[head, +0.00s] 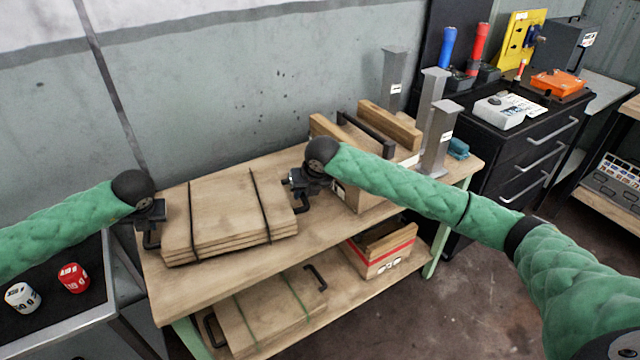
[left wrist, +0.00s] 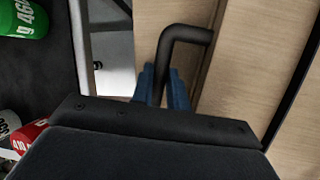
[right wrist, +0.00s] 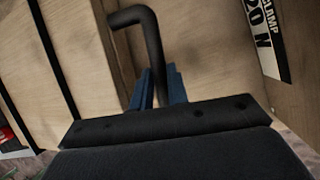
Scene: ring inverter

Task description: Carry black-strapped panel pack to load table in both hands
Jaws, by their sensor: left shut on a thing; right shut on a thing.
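The black-strapped panel pack (head: 225,216) is a stack of wooden panels with two black straps and a black handle at each end. It is at the left part of the wooden bench top; I cannot tell whether it touches the top. My left gripper (head: 150,232) is shut on the left handle, and the handle shows between the blue fingers in the left wrist view (left wrist: 165,88). My right gripper (head: 297,188) is shut on the right handle, which also shows in the right wrist view (right wrist: 152,72). I cannot tell which surface is the load table.
A wooden crate-like piece with a black handle (head: 372,134) and grey uprights (head: 437,140) stand right of the pack. A green-strapped pack (head: 270,312) and a red-striped box (head: 383,255) sit on the lower shelf. Cans (head: 73,278) stand on a dark table at left.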

